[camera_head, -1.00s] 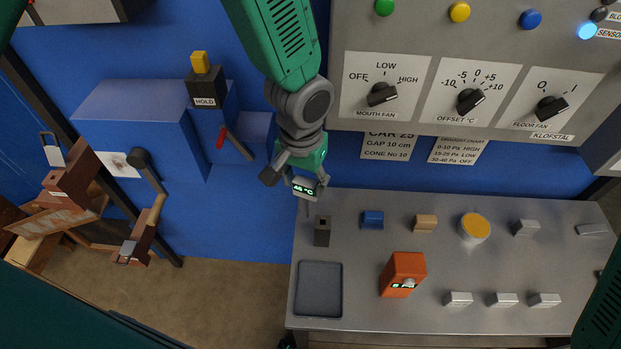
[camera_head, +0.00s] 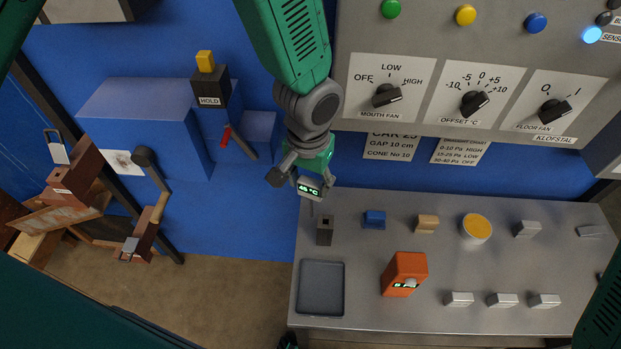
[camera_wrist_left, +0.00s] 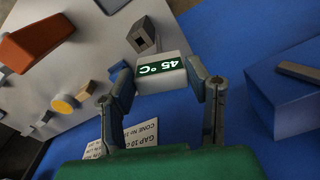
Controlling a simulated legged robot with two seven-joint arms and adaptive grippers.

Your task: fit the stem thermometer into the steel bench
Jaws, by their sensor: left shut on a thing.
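The stem thermometer (camera_head: 311,188) is a small grey box with a lit "45 °C" display and a thin stem pointing down. My left gripper (camera_head: 308,178) is shut on it, and the wrist view shows both fingers on its sides (camera_wrist_left: 158,70). The steel bench (camera_head: 450,275) lies below. A dark upright block with a square hole in its top (camera_head: 324,232) stands at the bench's back left; it also shows in the wrist view (camera_wrist_left: 144,36). The thermometer is above and slightly left of this block, apparently clear of it. My right gripper is out of view.
A grey tray (camera_head: 320,288) and an orange meter (camera_head: 404,274) are in front on the bench. A blue block (camera_head: 374,220), a wooden block (camera_head: 426,223) and a yellow-topped jar (camera_head: 477,228) stand to the right. A control panel (camera_head: 480,60) rises behind.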

